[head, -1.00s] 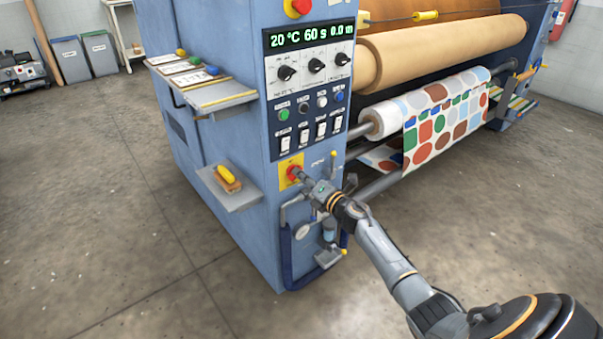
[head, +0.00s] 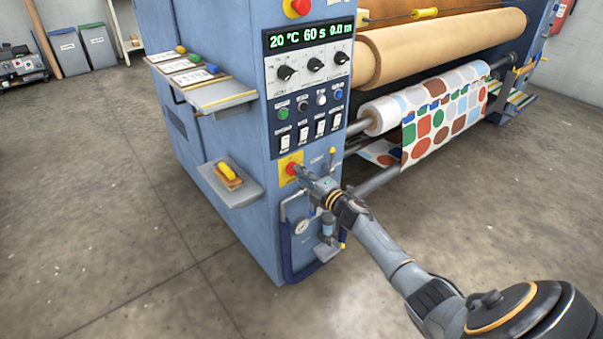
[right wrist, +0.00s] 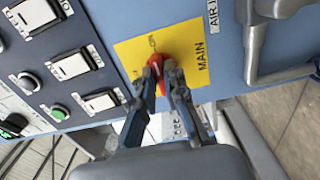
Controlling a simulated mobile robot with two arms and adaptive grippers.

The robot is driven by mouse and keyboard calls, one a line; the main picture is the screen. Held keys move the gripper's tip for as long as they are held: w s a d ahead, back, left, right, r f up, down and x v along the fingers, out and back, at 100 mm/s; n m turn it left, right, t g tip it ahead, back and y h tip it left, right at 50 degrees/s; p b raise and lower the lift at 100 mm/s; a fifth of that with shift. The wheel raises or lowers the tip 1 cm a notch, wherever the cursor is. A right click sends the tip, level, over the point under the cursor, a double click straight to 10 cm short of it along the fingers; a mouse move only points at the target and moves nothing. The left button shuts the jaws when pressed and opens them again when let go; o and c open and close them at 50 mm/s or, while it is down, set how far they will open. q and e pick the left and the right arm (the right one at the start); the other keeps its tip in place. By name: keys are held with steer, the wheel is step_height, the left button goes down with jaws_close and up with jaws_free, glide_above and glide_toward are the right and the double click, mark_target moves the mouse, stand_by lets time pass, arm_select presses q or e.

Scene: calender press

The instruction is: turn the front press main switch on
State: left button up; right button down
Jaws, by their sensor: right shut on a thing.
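The main switch is a red rotary handle (head: 291,169) on a yellow plate (head: 283,178), low on the front of the blue press cabinet. In the right wrist view the red handle (right wrist: 155,61) sits on the yellow plate (right wrist: 190,42) marked MAIN. My right gripper (head: 299,171) reaches it from the right. In the right wrist view the two fingers of my right gripper (right wrist: 163,80) are closed around the handle, one on each side. The fingers cover part of the handle, and I cannot tell its exact setting. My left gripper is out of view.
Above the switch, the panel (head: 308,95) has a lit display, knobs, buttons and white rocker switches. A gauge (head: 302,227) and pipes are below right. A small shelf (head: 232,196) juts out at the left. A patterned fabric roll (head: 440,118) is at right. The front floor is clear.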

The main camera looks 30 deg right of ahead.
stand_by(0.4)
steer(key=c, duration=1.4)
jaws_free()
steer(key=shift+s, duration=0.15)
steer(key=s+d, duration=0.1)
steer(key=s, duration=1)
steer(key=shift+s, duration=0.4)
